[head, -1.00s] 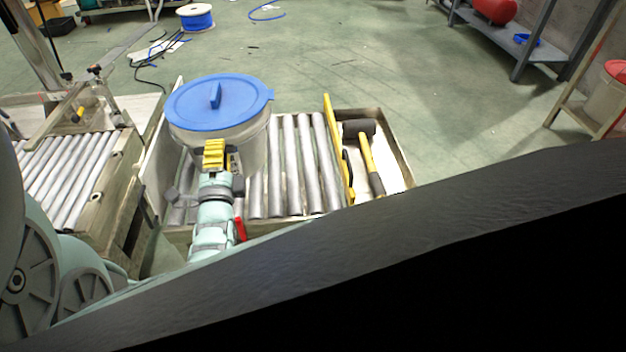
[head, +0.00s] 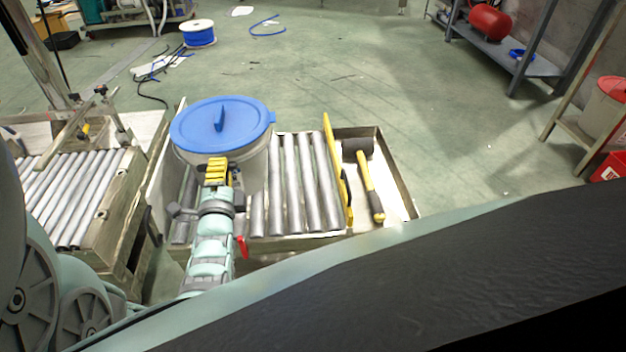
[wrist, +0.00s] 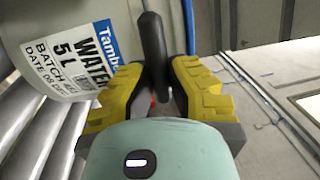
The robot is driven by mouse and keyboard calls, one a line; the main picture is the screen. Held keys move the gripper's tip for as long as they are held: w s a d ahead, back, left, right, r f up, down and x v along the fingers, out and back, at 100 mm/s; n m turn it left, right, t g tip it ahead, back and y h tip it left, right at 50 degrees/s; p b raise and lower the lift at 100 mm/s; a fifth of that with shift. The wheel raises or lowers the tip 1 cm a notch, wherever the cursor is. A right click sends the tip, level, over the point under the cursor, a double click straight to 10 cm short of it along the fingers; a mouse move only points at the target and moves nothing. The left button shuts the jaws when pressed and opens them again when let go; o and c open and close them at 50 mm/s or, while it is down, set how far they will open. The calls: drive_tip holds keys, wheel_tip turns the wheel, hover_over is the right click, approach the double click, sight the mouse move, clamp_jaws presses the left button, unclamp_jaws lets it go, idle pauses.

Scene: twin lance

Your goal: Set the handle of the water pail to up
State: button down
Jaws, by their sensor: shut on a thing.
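The water pail (head: 255,168) is a pale bucket with a blue lid (head: 195,128), standing upright on the roller conveyor. Its white label, reading "WATER 5 L", shows in the wrist view (wrist: 80,60). My gripper (head: 216,165) is at the pail's near side, below the lid rim. In the wrist view, its yellow fingers (wrist: 153,88) are shut on the dark grip of the handle (wrist: 152,50). The grip stands out beside the pail wall. The handle's arms are not clearly visible, and the gripper hides the grip in the head view.
Bare rollers (head: 300,180) lie right of the pail. A yellow upright strip (head: 334,160) separates them from a tray with a black-headed mallet (head: 368,190). Another roller conveyor (head: 70,190) stands at the left. The floor behind is mostly open, with a blue cable spool (head: 199,35) farther back.

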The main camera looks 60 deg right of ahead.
drive_tip(key=shift+w+r+y, duration=0.1)
drive_tip(key=shift+r+y, duration=0.15)
drive_tip(key=shift+y, duration=0.05)
drive_tip(key=c, duration=1.4)
unclamp_jaws()
drive_tip(key=shift+o, duration=1.3)
drive_tip(key=shift+w+d, duration=0.1)
drive_tip(key=v, duration=1.2)
